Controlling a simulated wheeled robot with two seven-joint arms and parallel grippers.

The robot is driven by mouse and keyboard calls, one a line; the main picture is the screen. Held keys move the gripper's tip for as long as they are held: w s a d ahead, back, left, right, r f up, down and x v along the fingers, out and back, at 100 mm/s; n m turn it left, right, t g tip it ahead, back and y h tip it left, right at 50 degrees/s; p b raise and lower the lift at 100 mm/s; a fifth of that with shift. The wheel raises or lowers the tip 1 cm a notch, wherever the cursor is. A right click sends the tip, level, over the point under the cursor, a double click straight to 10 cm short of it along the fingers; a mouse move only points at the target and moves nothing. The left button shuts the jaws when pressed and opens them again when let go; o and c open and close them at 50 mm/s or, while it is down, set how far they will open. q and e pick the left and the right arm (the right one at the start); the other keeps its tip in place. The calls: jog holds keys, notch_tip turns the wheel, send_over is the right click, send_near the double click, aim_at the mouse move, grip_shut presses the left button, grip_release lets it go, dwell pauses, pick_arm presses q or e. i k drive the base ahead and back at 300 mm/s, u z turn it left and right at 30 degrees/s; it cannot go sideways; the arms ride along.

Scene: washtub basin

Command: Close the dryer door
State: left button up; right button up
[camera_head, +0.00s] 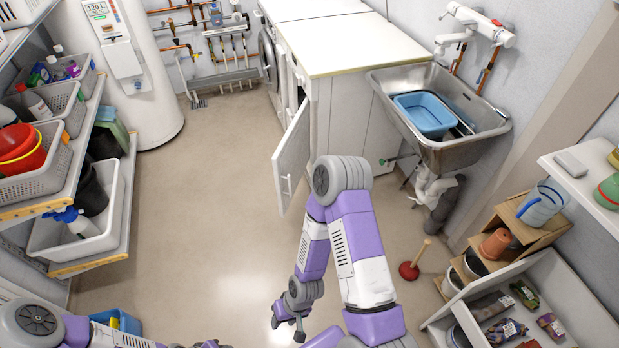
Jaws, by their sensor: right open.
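A round dark-rimmed door (268,58) stands swung open at the front of the white machines at the back, seen nearly edge-on. It looks like the dryer door; the machine's opening is hidden from this angle. Nearer, a white flat cabinet door (291,160) with a handle also stands open into the aisle. My right gripper (288,327) is low at the bottom middle, open and empty, pointing down over the floor, well short of both doors. My left arm runs along the bottom left edge, and its gripper is out of the picture.
The beige floor (215,190) is clear between the left shelf (125,215) with baskets and the open doors. A steel sink (455,150) with a blue tub (425,113) stands right.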

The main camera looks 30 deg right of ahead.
aim_at(289, 161)
jog(key=z, duration=0.55)
jog(key=k, duration=0.25)
jog(key=z, duration=0.4)
jog(key=i, duration=1.7)
jog(key=u, duration=0.75)
jog(key=k, duration=0.75)
jog(key=z, duration=0.8)
jog(key=i, duration=0.5)
